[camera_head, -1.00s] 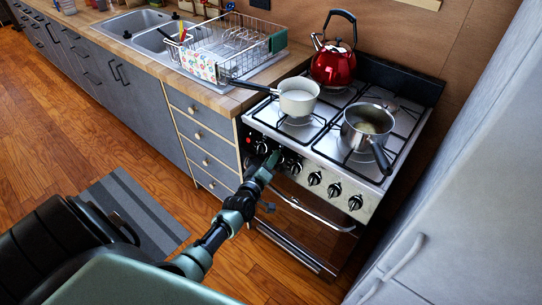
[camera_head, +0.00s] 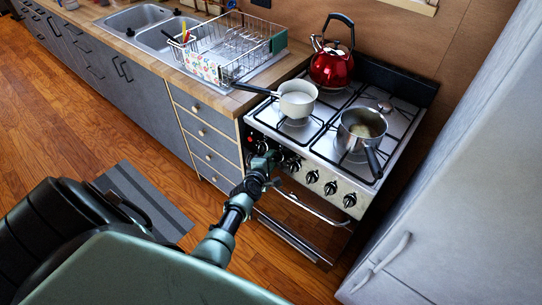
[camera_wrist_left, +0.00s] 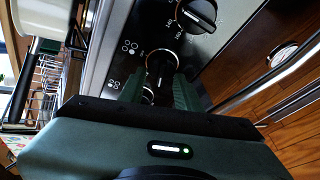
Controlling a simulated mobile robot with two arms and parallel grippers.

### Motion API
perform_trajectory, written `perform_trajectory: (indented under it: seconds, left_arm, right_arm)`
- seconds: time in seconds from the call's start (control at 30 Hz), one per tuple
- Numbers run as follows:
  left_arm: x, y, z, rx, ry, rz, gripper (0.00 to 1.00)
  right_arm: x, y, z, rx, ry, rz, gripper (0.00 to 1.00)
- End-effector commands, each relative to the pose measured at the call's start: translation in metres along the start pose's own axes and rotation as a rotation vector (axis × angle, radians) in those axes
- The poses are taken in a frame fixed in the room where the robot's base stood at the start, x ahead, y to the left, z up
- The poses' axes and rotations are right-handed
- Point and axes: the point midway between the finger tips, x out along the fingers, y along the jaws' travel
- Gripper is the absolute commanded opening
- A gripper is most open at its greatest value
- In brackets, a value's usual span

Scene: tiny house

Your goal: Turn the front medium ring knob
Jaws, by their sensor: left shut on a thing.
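The stove's front panel (camera_head: 322,186) carries a row of black knobs with silver rings. My left gripper (camera_head: 272,160) is at the left part of this row, its arm coming up from below. In the left wrist view its two green fingers (camera_wrist_left: 160,88) are shut on a black knob (camera_wrist_left: 160,66), one finger on each side. Burner symbols are printed beside the knob. A larger knob with numbers around it (camera_wrist_left: 197,15) is above it in that view, and another knob (camera_wrist_left: 148,95) shows partly between the fingers. The held knob's pointer direction is unclear. My right gripper is not in view.
A white pot (camera_head: 297,98), a steel saucepan (camera_head: 361,128) and a red kettle (camera_head: 331,68) stand on the stove top. The oven handle (camera_head: 312,208) runs below the knobs. A grey cabinet (camera_head: 455,165) bounds the right side. Wooden floor lies in front.

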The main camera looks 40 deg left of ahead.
Motion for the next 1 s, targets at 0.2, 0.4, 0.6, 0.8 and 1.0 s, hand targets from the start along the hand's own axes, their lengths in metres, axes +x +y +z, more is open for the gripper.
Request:
perform_trajectory:
  seconds: [0.2,0.4,0.6,0.8,1.0]
  left_arm:
    - [-0.0003,0.0009,-0.0002,-0.07,0.001,-0.023,0.0]
    - [0.0,-0.0004,-0.0005,-0.094,0.001,-0.031,0.0]
    - [0.0001,-0.0007,-0.0007,-0.096,0.001,-0.032,0.0]
    - [0.0001,-0.0007,-0.0007,-0.095,0.001,-0.032,0.42]
    - [0.0,-0.0007,-0.0006,-0.094,0.001,-0.032,0.54]
  right_arm:
    - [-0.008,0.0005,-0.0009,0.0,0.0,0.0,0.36]
    - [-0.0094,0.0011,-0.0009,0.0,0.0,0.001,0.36]
    - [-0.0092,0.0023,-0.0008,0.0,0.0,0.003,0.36]
    - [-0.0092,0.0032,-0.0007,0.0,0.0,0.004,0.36]
    - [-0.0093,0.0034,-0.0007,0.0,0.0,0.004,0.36]
